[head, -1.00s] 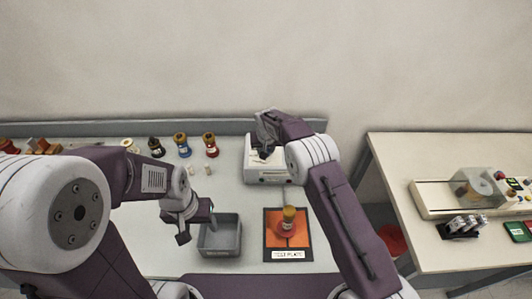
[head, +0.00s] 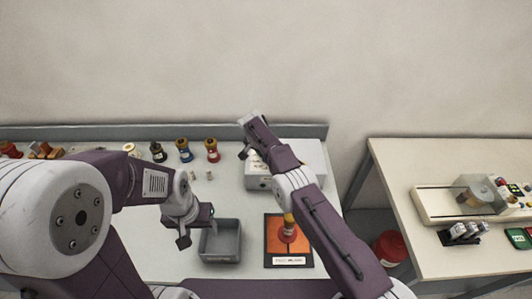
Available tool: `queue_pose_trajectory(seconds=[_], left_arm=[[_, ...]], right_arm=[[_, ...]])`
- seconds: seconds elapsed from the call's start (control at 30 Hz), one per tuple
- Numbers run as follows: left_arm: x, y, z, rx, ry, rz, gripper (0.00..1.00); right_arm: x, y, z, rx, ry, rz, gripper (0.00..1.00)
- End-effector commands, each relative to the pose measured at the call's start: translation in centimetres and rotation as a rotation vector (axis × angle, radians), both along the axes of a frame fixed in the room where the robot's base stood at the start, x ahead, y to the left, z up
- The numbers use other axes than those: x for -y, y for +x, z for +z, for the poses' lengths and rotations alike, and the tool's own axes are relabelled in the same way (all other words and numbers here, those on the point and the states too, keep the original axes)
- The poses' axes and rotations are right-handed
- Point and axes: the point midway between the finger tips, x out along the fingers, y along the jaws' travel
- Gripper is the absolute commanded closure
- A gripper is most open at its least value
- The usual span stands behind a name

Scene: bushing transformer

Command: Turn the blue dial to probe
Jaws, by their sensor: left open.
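A white box-shaped instrument (head: 312,158) stands at the back right of the near table. The blue dial cannot be made out; my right arm covers part of the instrument. My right gripper (head: 246,151) is at the instrument's left end, pointing down, and its jaw opening is too small and hidden to judge. My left gripper (head: 196,226) hangs open and empty just left of the grey bin, well away from the instrument.
A grey open bin (head: 238,243) and an orange test plate (head: 274,238) with a red-and-yellow bushing (head: 288,230) are in front. Several bushings, one blue (head: 184,150), line the back. A second table (head: 410,165) with equipment stands at right, with a red bin (head: 390,248) between.

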Motion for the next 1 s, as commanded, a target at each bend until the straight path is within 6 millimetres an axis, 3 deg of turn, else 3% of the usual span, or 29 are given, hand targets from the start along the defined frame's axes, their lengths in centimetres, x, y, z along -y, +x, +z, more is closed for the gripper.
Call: queue_pose_trajectory(seconds=[0.4, 0.43, 0.5, 0.83, 1.0], left_arm=[[0.0, 0.0, 0.1, 0.000, 0.000, 0.000, 0.41], [0.0, 0.0, 0.1, 0.000, 0.000, 0.000, 0.41], [0.0, 0.0, 0.1, 0.000, 0.000, 0.000, 0.41], [0.0, 0.0, 0.4, 0.000, 0.000, 0.000, 0.41], [0.0, 0.0, 2.8, 0.000, 0.000, 0.000, 0.41]], right_arm=[[0.0, 0.1, 0.2, 0.006, 0.001, -0.005, 1.00], [0.0, 0.1, 0.2, 0.006, 0.001, -0.005, 0.60], [0.0, 0.1, 0.2, 0.006, 0.001, -0.005, 0.43], [0.0, 0.0, 0.2, 0.002, 0.000, -0.005, 0.43], [-0.1, -0.2, 1.5, 0.001, -0.002, -0.006, 0.43]])
